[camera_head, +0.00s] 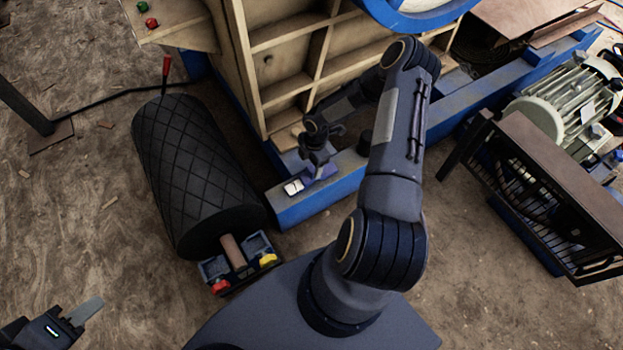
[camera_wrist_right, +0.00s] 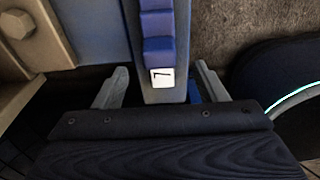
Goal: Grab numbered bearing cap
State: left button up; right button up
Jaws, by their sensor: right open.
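The numbered bearing cap (camera_wrist_right: 158,50) appears as a blue, stepped block with a white label (camera_wrist_right: 162,78) bearing a dark mark like a 7 or 1. In the head view, its white label (camera_head: 293,187) shows on the blue beam, beside my right gripper (camera_head: 316,172). In the right wrist view, my right gripper (camera_wrist_right: 160,88) is open. Its two grey fingers stand on either side of the labelled end, with gaps showing. My left gripper (camera_head: 72,316) is at the bottom left of the head view, far from the cap; its opening is unclear.
A black ribbed roller (camera_head: 190,170) lies left of the blue frame (camera_head: 310,205). A beige ribbed crusher wall (camera_head: 285,60) rises behind my right gripper. A motor (camera_head: 570,100) and brown guard (camera_head: 540,175) stand right. Floor at left is mostly clear.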

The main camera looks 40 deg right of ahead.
aim_at(311, 168)
notch_tip(311, 168, down, 6)
jog(key=shift+r+b, duration=0.1)
jog(key=shift+b, duration=0.9)
jog(key=shift+r, duration=0.1)
grip_shut()
jog(key=shift+r, duration=0.1)
